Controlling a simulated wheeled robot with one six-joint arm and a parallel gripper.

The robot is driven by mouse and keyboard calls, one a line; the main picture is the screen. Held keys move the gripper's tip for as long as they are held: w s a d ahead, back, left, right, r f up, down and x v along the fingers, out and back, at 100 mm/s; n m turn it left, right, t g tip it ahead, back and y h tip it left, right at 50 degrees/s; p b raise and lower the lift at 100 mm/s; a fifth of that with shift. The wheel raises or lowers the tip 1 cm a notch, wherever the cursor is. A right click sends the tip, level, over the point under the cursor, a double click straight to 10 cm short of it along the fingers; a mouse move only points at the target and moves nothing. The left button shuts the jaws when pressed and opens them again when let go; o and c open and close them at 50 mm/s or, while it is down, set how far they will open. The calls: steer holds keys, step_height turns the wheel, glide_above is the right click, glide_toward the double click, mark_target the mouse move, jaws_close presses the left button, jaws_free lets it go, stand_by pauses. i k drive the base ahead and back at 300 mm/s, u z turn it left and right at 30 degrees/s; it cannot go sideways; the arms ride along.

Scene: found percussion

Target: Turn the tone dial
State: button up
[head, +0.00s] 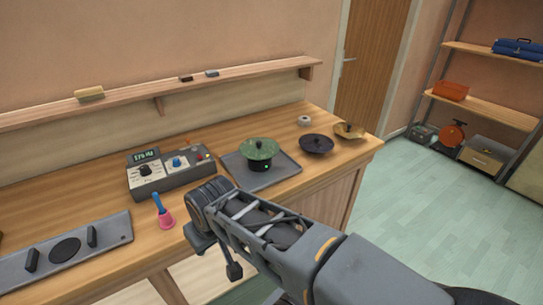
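A grey box with a pale face (170,174) stands on the wooden bench, left of centre. A small green display (146,155) on top reads about "376 Hz". Its face carries a black pointer dial (145,169) under the display, a blue knob (177,162) and a red knob (199,154). Which one is the tone dial is not clearly labelled at this size. My gripper (216,254) hangs at the end of my arm, in front of the bench and to the lower right of the box, apart from the dials. My arm partly hides it, and its opening is unclear.
A pink bell with a blue handle (162,211) stands close in front of the box. A grey tray (284,170) holds a green lidded pot (259,153); dark and brown lids (317,144) lie beyond. A grey panel (112,230) lies at left.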

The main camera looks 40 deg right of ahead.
mark_target(145, 171)
steer(key=k, duration=0.2)
steer(key=u, duration=0.85)
steer(key=i, duration=0.6)
steer(key=z, duration=1.85)
steer(key=i, duration=0.5)
steer(key=z, duration=0.2)
steer(key=k, duration=0.55)
steer(key=u, duration=1.35)
steer(key=i, duration=0.55)
steer(key=z, duration=0.15)
